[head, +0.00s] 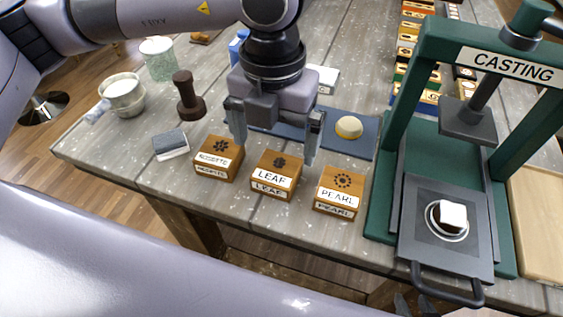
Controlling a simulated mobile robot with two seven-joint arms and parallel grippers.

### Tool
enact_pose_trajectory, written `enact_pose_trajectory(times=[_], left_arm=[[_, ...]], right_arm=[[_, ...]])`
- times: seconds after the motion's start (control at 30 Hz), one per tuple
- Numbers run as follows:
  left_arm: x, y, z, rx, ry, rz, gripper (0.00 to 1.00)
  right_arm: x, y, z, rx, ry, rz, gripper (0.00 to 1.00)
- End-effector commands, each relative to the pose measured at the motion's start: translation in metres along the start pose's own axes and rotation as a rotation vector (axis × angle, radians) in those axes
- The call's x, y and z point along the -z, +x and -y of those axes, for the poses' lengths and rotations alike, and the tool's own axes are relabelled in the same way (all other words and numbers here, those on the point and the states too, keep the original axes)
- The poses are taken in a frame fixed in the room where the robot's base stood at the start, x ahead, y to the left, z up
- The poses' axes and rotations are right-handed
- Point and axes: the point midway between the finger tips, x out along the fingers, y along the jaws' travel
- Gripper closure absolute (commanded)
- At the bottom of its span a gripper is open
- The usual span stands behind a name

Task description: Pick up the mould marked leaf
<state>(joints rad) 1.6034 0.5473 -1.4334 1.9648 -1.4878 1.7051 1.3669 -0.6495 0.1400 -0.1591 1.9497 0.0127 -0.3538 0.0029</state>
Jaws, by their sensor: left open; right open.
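The mould marked leaf (274,186) is a small wooden block with a dark leaf print on top and a white "LEAF" label. It stands between two similar blocks near the table's front edge. My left gripper (275,153) points down above and slightly behind it, open and empty. Its two fingers are spread to either side of the block's far edge; I cannot tell their exact height. The left finger is close to the rosette-printed mould (218,160), whose label is hard to read. The right finger is near the mould marked pearl (339,190).
The green casting press (383,205) stands at the right, with a white piece (452,216) on its plate. A blue mat (362,149) with a pale round piece (349,127) lies behind the moulds. A dark stamp (187,97) and grey-white block (171,145) are at left.

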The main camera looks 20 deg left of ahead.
Motion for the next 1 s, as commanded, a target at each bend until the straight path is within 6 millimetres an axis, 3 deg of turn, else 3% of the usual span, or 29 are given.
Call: enact_pose_trajectory(times=[0.5,0.77,0.8,0.97,1.0], left_arm=[[0.001,0.064,0.003,0.001,0.002,-0.004,0.0],[0.001,0.068,0.003,0.003,0.003,-0.001,0.0],[0.001,0.068,0.003,0.003,0.002,-0.001,0.06],[0.001,0.068,0.003,0.003,0.003,-0.002,0.57],[0.001,0.068,0.003,0.003,0.003,-0.002,0.57]], right_arm=[[0.013,-0.01,0.0,0.0,0.0,0.001,0.57],[0.012,-0.009,0.0,0.0,0.0,0.001,0.57],[0.012,-0.009,0.0,0.0,0.0,0.001,0.57],[0.012,-0.009,0.0,0.0,0.0,0.001,0.57],[0.012,-0.009,0.0,0.0,0.0,0.001,0.57]])
